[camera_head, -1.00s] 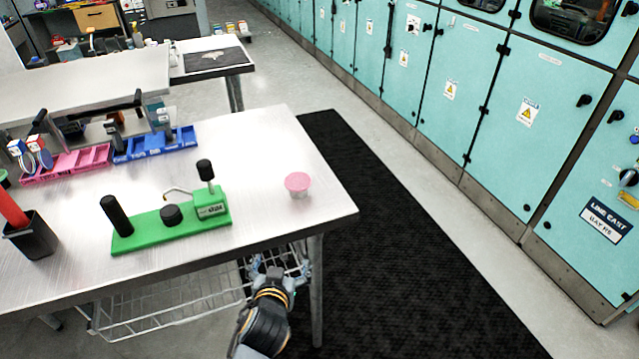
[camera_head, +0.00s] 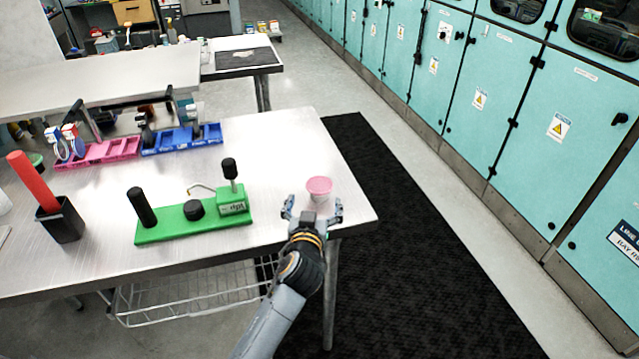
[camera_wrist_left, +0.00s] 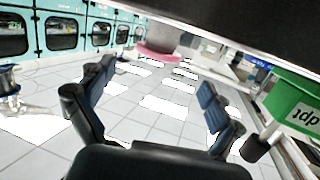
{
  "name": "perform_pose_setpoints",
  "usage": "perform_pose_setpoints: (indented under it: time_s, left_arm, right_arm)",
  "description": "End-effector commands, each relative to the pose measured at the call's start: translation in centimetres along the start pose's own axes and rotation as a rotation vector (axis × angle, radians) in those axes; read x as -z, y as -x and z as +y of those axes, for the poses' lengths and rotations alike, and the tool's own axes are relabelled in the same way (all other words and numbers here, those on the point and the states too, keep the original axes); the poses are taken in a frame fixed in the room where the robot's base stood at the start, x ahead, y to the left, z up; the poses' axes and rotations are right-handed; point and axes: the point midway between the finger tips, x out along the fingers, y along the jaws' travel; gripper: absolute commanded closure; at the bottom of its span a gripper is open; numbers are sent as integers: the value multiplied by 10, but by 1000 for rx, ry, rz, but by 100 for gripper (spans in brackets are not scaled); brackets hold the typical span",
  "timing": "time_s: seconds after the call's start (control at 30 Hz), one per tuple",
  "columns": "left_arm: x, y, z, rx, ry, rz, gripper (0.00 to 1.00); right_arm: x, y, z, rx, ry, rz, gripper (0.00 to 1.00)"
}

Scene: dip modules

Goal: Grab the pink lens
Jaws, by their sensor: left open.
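The pink lens (camera_head: 319,186) is a small round piece with a pink top and a paler lower part. It stands near the right front corner of the metal table (camera_head: 290,150). My left gripper (camera_head: 313,211) is open at the table's front edge, its fingers spread on either side of the lens's near side. In the left wrist view the lens (camera_wrist_left: 156,52) shows at the top, beyond and roughly between the open fingers (camera_wrist_left: 156,80). I cannot tell whether a finger touches it. My right gripper is not in view.
A green fixture (camera_head: 178,226) with black knobs stands left of my gripper. Further left is a black cup (camera_head: 62,222) with a red rod. Pink (camera_head: 112,152) and blue (camera_head: 180,140) trays lie behind. A wire basket (camera_head: 190,298) hangs under the table.

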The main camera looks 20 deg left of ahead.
Motion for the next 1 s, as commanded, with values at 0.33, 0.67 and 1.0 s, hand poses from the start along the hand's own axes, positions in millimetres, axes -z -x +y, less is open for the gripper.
perform_pose_setpoints:
  time_s: [0.33, 0.67, 1.0]
  left_arm:
    - [2, -27, 2, 1, -3, -1, 8]
    - [0, -58, 3, 0, -1, 0, 8]
    - [-1, -58, 3, 0, 0, -1, 26]
  right_arm:
    - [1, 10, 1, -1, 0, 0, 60]
    - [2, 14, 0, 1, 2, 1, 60]
    - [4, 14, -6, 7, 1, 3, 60]
